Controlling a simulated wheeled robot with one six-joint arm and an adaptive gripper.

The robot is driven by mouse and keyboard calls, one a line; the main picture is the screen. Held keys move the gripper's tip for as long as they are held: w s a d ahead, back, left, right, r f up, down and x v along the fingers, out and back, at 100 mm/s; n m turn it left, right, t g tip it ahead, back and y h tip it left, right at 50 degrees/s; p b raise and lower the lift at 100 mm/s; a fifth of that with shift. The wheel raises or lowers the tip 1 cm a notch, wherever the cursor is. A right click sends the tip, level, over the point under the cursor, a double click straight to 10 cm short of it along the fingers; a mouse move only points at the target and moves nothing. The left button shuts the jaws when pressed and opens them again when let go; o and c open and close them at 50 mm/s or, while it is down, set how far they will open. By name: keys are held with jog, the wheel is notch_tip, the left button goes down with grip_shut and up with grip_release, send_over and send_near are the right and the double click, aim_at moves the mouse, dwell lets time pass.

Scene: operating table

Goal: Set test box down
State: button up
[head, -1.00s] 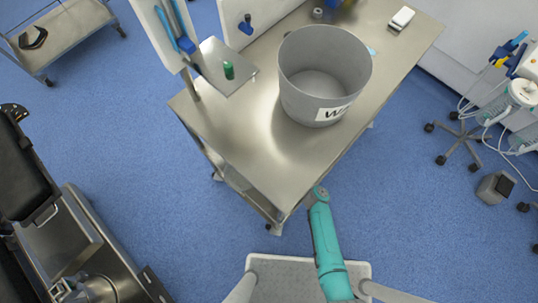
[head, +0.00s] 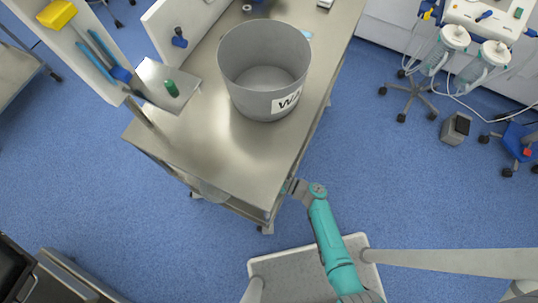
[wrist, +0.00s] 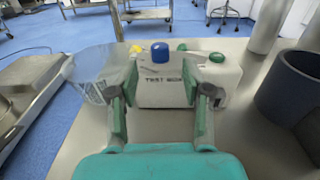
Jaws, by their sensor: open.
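In the wrist view the test box (wrist: 185,88) is a pale box with dark lettering on its front and a blue cap (wrist: 160,52) and green caps on top. It rests upright on a grey metal surface. My gripper (wrist: 160,88) is open, with one finger in front of the box's left part and one in front of its right part. The frames do not show clearly whether the fingers touch it. In the head view my gripper (head: 290,187) is at the near edge of the steel table (head: 235,165), partly hidden by it, and the box is not visible.
A clear basket (wrist: 90,75) stands left of the box. A dark round container (wrist: 292,88) and a pale cylinder (wrist: 268,25) stand to its right.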

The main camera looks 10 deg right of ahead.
jog(key=shift+v, duration=2.55)
jog(key=shift+d, duration=0.1)
